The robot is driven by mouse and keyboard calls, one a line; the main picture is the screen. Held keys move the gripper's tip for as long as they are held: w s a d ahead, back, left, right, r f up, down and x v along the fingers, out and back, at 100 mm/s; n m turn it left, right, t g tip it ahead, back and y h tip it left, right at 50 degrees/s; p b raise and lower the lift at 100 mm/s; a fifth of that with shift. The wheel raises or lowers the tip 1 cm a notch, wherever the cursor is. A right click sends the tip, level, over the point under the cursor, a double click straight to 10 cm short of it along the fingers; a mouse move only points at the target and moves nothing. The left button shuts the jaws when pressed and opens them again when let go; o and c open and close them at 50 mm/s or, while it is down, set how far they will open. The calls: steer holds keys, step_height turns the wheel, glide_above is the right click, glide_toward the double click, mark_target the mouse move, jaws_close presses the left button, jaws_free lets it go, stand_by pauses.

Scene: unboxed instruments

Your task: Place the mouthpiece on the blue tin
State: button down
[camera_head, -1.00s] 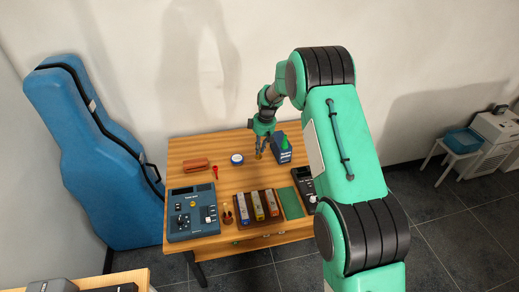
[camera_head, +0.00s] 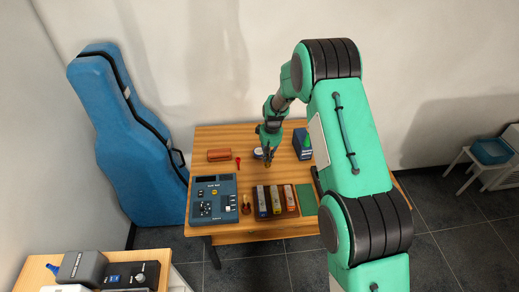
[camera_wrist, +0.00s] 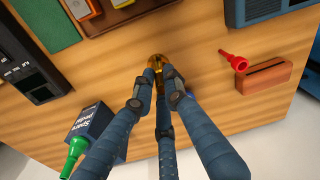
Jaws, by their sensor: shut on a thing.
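My gripper (camera_head: 269,162) is low over the wooden table, shut on a small brass mouthpiece. The mouthpiece (camera_wrist: 157,61) shows between the fingertips in the wrist view, its lower part partly hidden by them. In the head view it is too small to make out clearly. The round blue tin (camera_head: 258,153) with a pale top lies on the table just left of and behind my fingertips, partly covered by the gripper. In the wrist view the fingers hide most of the area where the tin lies. I cannot tell how high the mouthpiece is above the table.
A dark blue box (camera_head: 302,143) with a green cone-shaped part stands right of the gripper. A red funnel-shaped piece (camera_head: 238,163) and a brown block (camera_head: 219,155) lie to the left. A blue-grey device (camera_head: 213,200) and a tray of small boxes (camera_wrist: 128,16) are at the front.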

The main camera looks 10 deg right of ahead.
steer(key=shift+s+a, duration=0.25)
steer(key=shift+f, duration=0.1)
steer(key=shift+w, duration=0.1)
glide_above(260, 151)
steer(key=shift+f+p, duration=0.4)
steer(key=shift+f, duration=0.3)
stand_by(0.3)
steer(key=shift+f, duration=1.75)
steer(key=shift+f, duration=0.2)
